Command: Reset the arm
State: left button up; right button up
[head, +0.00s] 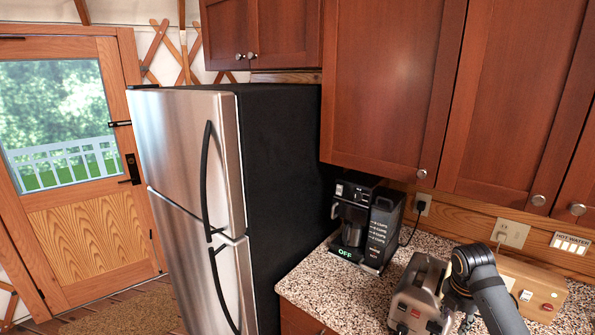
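My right arm comes in at the bottom right, over the counter. Its dark wrist joint is bent, and the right gripper (437,326) points down at the lower edge of the picture, beside the right side of a grey toaster (420,275). The gripper's tips are small and partly cut off, so I cannot tell whether it is open or shut, or whether it touches the toaster. My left gripper is not in view.
A black coffee maker (352,215) with a green OFF display stands by the fridge (190,150). A wooden box (535,277) with buttons is behind my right arm. Cupboards (390,80) hang above the speckled counter (335,290), which is clear at front left. A door (85,215) is at left.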

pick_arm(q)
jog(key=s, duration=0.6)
pick_arm(e)
jog(key=s+a+f+m+t, duration=0.1)
jog(key=s+a+f+m, duration=0.8)
jog(key=s+a, duration=0.25)
jog(key=s+a+m+t+y, duration=0.1)
jog(key=s+a+m, duration=0.6)
jog(key=s+m, duration=0.5)
notch_tip(320, 180, down, 32)
jog(key=s+d+g+b, duration=0.1)
jog(key=d+b, duration=0.1)
jog(key=b, duration=0.5)
pick_arm(q)
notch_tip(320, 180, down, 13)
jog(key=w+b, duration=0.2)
jog(key=b, duration=0.4)
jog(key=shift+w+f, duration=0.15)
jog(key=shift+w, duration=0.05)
pick_arm(e)
jog(key=s+d+f+m+g, duration=0.1)
jog(key=s+f, duration=1.8)
jog(key=f, duration=0.4)
jog(key=shift+s+d+f, duration=0.2)
jog(key=shift+d+f, duration=0.05)
jog(key=shift+d, duration=0.1)
